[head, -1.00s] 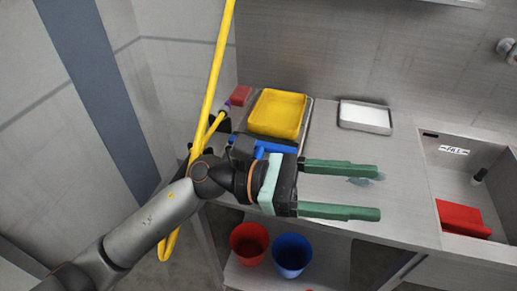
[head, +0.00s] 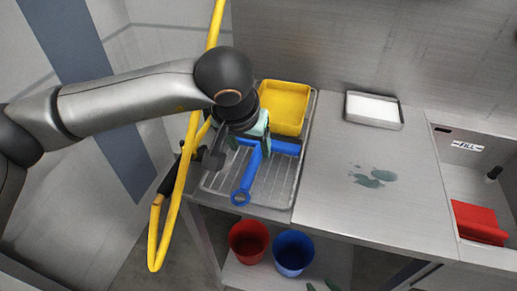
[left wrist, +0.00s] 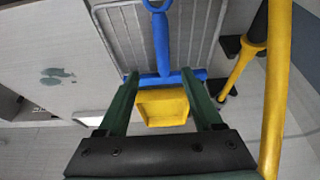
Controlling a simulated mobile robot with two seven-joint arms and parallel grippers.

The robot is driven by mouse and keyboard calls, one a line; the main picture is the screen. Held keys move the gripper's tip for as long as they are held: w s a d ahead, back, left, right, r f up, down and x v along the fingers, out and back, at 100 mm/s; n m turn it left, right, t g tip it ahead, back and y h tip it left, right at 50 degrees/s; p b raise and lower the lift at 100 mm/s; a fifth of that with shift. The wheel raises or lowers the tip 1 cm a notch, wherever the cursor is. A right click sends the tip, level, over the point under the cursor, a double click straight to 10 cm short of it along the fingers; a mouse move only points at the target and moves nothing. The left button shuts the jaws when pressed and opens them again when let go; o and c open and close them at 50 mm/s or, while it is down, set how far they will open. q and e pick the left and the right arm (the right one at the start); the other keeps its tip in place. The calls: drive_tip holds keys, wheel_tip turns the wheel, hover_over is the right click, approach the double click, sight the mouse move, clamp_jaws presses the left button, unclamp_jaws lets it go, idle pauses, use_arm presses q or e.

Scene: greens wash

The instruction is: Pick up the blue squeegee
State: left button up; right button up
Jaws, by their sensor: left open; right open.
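The blue squeegee (head: 245,180) lies on the wire rack at the left of the counter. Its ringed handle end points toward the front edge, and its crossbar (head: 286,147) is at the back. My left gripper (head: 251,143) is above the squeegee, pointing down, open and empty. In the left wrist view its open green fingers (left wrist: 160,75) lie on either side of the squeegee's handle line, close to the crossbar of the squeegee (left wrist: 162,45). Whether they touch it cannot be told. Green fingertips of my right gripper (head: 321,286) show at the bottom edge, apart.
A yellow tub (head: 285,105) stands behind the squeegee on the rack (head: 212,184). A yellow hose (head: 177,200) hangs close to my left arm. Red and blue buckets (head: 249,242) (head: 294,253) stand below.

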sight(253, 160)
use_arm(q)
drive_tip(key=x, duration=0.3)
drive_tip(key=shift+w+f, duration=0.1)
drive_tip(key=shift+f, duration=0.2)
drive_tip(key=x, duration=0.2)
drive_tip(key=p+x, duration=0.1)
drive_tip(key=x, duration=0.2)
drive_tip(key=shift+w+a, duration=0.15)
drive_tip(key=shift+w, duration=0.25)
drive_tip(key=shift+f, duration=0.1)
drive_tip(key=shift+f, duration=0.2)
clamp_jaws()
idle(0.4)
